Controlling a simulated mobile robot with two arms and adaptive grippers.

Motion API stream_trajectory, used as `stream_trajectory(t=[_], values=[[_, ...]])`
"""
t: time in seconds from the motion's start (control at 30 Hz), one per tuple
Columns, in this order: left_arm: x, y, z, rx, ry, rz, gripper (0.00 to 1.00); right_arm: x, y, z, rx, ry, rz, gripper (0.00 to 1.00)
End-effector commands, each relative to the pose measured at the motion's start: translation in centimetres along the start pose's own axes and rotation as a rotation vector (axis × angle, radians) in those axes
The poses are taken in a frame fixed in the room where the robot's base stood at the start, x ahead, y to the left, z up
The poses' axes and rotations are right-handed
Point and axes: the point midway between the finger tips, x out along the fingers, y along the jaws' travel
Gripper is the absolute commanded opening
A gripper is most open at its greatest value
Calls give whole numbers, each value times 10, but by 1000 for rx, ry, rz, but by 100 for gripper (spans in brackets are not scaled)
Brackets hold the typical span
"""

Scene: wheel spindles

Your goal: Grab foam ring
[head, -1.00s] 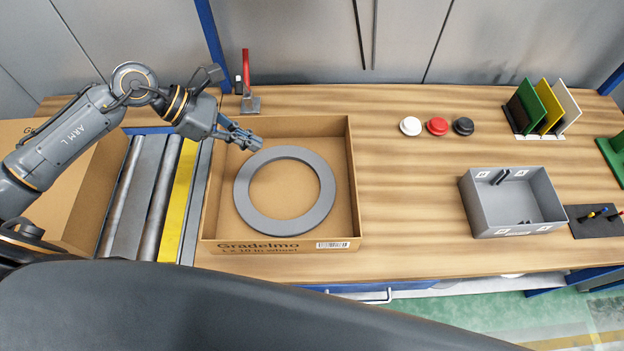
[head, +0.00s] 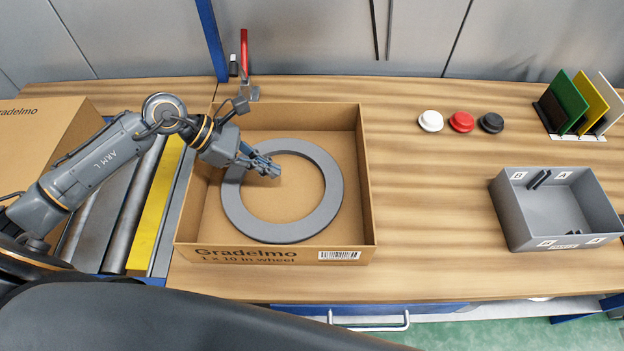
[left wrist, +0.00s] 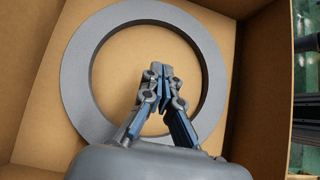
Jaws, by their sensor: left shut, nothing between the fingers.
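The grey foam ring (head: 333,193) lies flat inside an open cardboard box (head: 368,185) marked "Gradelmo". My left gripper (head: 277,172) reaches in from the left, above the upper left part of the ring. Its fingers are shut and empty, with the tips over the ring's open middle. In the left wrist view the ring (left wrist: 76,75) surrounds the closed fingertips (left wrist: 160,72) in the picture, and the gripper hides its near part. I cannot tell how high the tips are above the box floor. My right gripper is not in view.
A roller conveyor (head: 115,205) with another cardboard box (head: 40,135) is at the left. A red-handled clamp (head: 245,60) stands behind the open box. White, red and black knobs (head: 461,122), a grey bin (head: 508,215) and coloured panels (head: 580,105) are to the right.

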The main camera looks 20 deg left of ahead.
Motion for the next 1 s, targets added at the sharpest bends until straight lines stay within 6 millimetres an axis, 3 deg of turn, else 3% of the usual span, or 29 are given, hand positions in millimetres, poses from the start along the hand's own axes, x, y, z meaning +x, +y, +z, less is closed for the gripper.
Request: stream_trajectory(t=[0.33, 0.57, 1.0], values=[[74, -1, 3, -3, -4, -3, 0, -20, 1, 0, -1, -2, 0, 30], [93, 0, 26, 0, -3, 0, 0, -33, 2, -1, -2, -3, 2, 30], [99, 0, 28, -1, 0, 1, 0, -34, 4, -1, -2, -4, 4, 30]])
